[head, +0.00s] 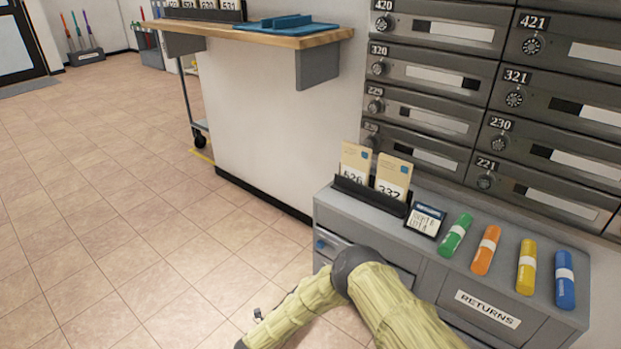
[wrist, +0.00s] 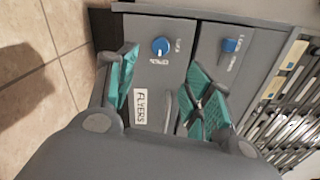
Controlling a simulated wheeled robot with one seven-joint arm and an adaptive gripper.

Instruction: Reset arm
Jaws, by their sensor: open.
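My gripper (wrist: 162,88) shows in the wrist view with its two teal-padded fingers spread wide and nothing between them. In the head view my yellow-green arm reaches across the bottom, bent at a dark joint, in front of the grey returns cabinet (head: 500,283). The gripper itself is not clearly visible there.
On the cabinet are green (head: 455,236), orange (head: 486,250), yellow (head: 526,267) and blue (head: 565,280) cylinders, a card holder (head: 369,195) and a small sign (head: 425,219). Mailboxes (head: 440,75) stand behind. A wooden counter (head: 330,36) is at upper middle. Tiled floor (head: 100,200) at left is clear.

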